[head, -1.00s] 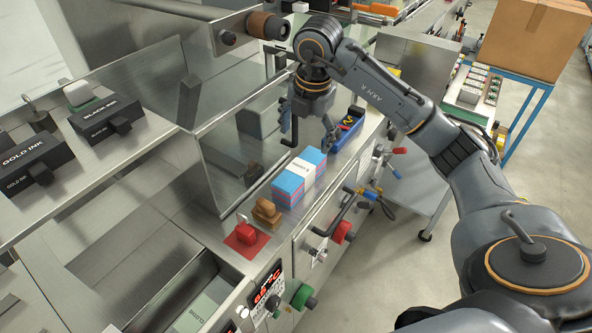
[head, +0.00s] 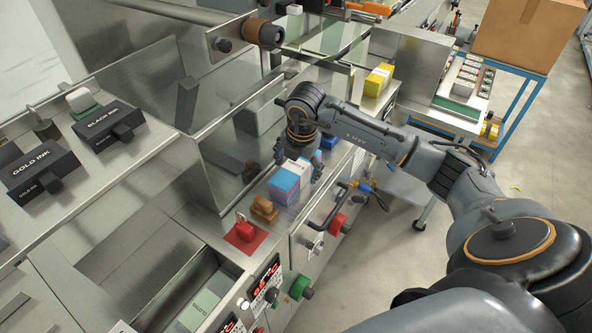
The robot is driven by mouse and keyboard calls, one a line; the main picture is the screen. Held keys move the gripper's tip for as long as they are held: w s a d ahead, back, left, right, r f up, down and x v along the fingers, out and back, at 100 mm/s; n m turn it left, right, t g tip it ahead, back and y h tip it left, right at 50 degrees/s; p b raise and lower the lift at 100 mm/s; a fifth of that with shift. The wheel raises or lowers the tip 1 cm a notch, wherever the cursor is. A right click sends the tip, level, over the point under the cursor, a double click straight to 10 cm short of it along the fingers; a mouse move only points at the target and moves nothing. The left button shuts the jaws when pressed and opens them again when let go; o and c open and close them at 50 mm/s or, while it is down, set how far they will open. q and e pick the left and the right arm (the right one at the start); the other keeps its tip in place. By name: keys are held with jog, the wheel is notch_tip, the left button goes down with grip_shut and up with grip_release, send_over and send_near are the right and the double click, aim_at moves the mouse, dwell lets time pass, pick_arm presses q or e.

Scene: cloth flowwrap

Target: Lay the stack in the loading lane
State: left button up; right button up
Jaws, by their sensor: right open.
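The stack (head: 285,184), blue and pink with a white band, sits on the narrow steel ledge at the front of the machine. My right gripper (head: 298,166) points down at the stack's far end, with one finger on each side and the jaws open. Whether the fingers touch the stack I cannot tell. The gripper and wrist hide part of the stack's far end. My left gripper is out of view. I cannot tell for sure which surface is the loading lane.
A brown block (head: 264,209) and a red stamp-like object (head: 244,229) on a red pad stand nearer on the ledge. A clear guard panel (head: 232,150) rises to the left. A yellow pack (head: 378,79) lies farther back. Handles and knobs (head: 336,223) stick out at the front.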

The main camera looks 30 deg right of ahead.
jog(key=c, duration=1.3)
jog(key=shift+o, duration=0.2)
jog(key=shift+r, duration=0.15)
